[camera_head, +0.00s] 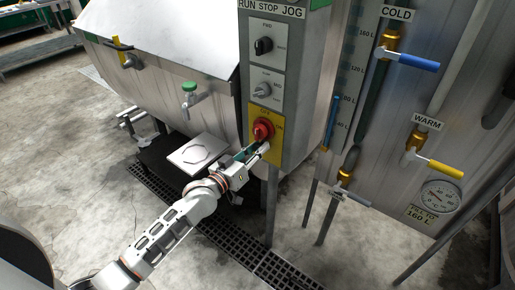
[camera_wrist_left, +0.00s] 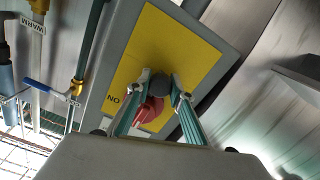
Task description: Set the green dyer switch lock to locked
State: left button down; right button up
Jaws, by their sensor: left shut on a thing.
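The dyer's switch panel (camera_head: 282,80) stands upright at the centre of the head view, with a green patch (camera_head: 319,3) at its top. On its yellow plate (camera_head: 277,151) sits a red rotary switch (camera_head: 263,130). In the left wrist view the red switch (camera_wrist_left: 152,110) shows with a dark round part (camera_wrist_left: 161,86) against the yellow plate (camera_wrist_left: 190,50). My left gripper (camera_head: 260,149) is at the switch. Its fingers (camera_wrist_left: 160,88) straddle the dark part and the red part and are shut on the switch. They hide part of it. My right gripper is not in view.
Above the switch are a black knob (camera_head: 264,46) and a grey knob (camera_head: 263,89). A green-handled tap (camera_head: 190,88) is at left. Pipes with a blue lever (camera_head: 412,60) and a yellow lever (camera_head: 445,169) are at right. A floor grate (camera_head: 265,268) lies below.

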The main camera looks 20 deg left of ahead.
pick_arm(q)
jog(key=c, duration=1.8)
grip_release()
jog(key=shift+r, duration=0.35)
jog(key=shift+o, duration=0.2)
jog(key=shift+f, duration=0.1)
jog(key=v, duration=1.2)
jog(key=s+d+f+m+g+y, duration=0.1)
jog(key=s+d+f+m+g, duration=0.1)
jog(key=s+f, duration=0.9)
jog(key=s+d+f+m+g+y, duration=0.1)
jog(key=s+f+g, duration=0.3)
jog(key=s+f, duration=0.7)
jog(key=shift+d+f+m+y, duration=0.35)
jog(key=shift+f+m+y, duration=0.15)
jog(key=shift+y, duration=0.3)
